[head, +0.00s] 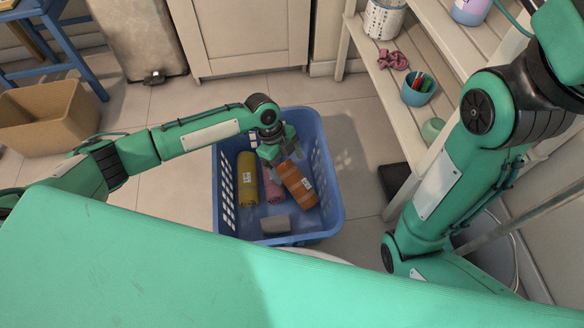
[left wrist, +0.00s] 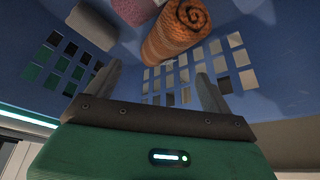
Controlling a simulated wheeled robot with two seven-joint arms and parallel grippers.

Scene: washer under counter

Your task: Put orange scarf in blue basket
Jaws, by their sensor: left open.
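The orange scarf (head: 297,185) is a striped roll with a white label, inside the blue basket (head: 334,190), leaning toward the basket's right side. Its coiled end shows in the left wrist view (left wrist: 178,38), beyond the fingertips and not between them. My left gripper (head: 275,163) is inside the basket's opening, just above the scarf's upper end; its fingers are spread and empty in the left wrist view (left wrist: 158,80). My right arm shows at the right, but its gripper does not.
The basket also holds a yellow roll (head: 247,180), a pink roll (head: 272,186) and a grey block (head: 275,224). A slatted shelf (head: 440,85) stands right, with a blue cup (head: 418,92) of pens. A brown box (head: 45,118) sits left. Floor left of the basket is clear.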

